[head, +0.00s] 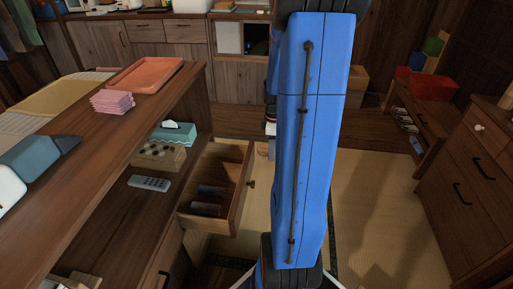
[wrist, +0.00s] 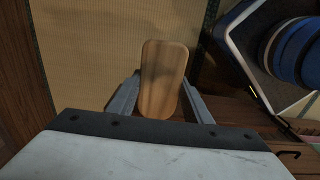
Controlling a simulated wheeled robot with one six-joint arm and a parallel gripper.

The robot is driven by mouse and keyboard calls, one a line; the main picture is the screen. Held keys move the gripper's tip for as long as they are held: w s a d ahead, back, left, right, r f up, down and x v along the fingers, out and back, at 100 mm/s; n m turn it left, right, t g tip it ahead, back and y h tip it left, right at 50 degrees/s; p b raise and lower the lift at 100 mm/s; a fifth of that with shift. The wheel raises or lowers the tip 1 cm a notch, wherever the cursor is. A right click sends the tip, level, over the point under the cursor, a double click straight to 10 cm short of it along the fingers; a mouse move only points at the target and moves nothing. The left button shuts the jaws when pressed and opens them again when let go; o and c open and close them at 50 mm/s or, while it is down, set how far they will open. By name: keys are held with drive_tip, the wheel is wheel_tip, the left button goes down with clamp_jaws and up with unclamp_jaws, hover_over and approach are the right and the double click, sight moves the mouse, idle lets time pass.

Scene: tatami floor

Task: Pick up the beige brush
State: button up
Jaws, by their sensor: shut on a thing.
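The beige brush (wrist: 163,62) shows in the wrist view as a rounded, oblong wooden piece with smooth light-brown grain. I see only this flat wooden face; no bristles show. My gripper (wrist: 160,88) has one finger on each side of it and is shut on it. The brush sticks out beyond the fingertips, above the tatami. In the head view my blue arm fills the middle, and the gripper's fingers and the brush cannot be made out.
An open drawer (head: 243,193) juts from the wooden cabinet at left. On that unit are a remote (head: 149,184), a teal tissue box (head: 174,133), an orange tray (head: 145,75) and pink cloths (head: 112,102). A drawer chest (head: 462,190) stands at right. Tatami (head: 375,200) lies clear between.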

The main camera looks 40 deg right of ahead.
drive_tip(key=s+d, duration=0.5)
drive_tip(key=s, duration=0.2)
drive_tip(key=shift+s+d, duration=0.2)
drive_tip(key=shift+d, duration=0.15)
drive_tip(key=o, duration=0.3)
drive_tip(key=shift+c, duration=0.7)
drive_tip(key=shift+a, duration=0.1)
